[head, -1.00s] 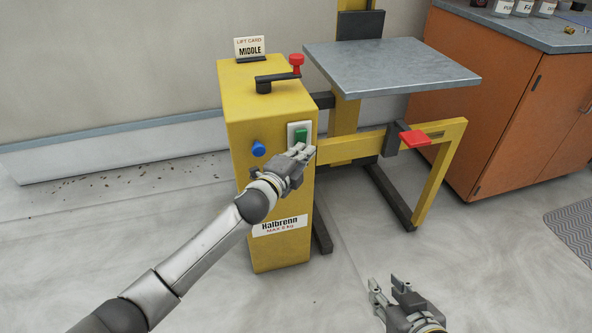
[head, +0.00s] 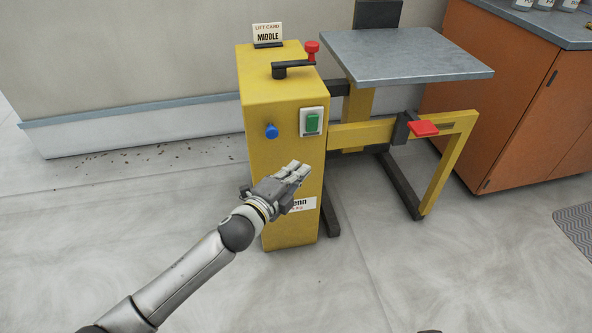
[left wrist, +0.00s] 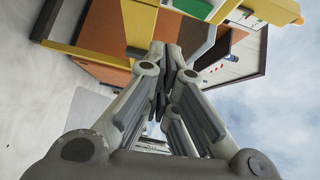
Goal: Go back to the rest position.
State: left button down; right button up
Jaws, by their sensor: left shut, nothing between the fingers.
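My left gripper (head: 296,171) is shut and empty. In the head view it is in front of the lower part of the yellow lift cabinet (head: 285,95), below the green switch (head: 312,122), and it covers part of the cabinet's label (head: 303,204). The left wrist view also shows its closed fingers (left wrist: 172,75). Only a small dark bit at the bottom edge of the head view may belong to my right arm; its gripper does not show.
The cabinet bears a blue knob (head: 271,131), a black lever (head: 293,68), a red knob (head: 311,48) and a card reading MIDDLE (head: 268,34). A grey lift platform (head: 405,57), red pedal (head: 424,128) and orange cupboard (head: 510,90) stand right.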

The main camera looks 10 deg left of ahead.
pick_arm(q)
jog(key=shift+s+a, duration=0.1)
jog(key=shift+s, duration=0.1)
pick_arm(e)
jog(key=shift+s+d, duration=0.1)
jog(key=shift+s, duration=0.15)
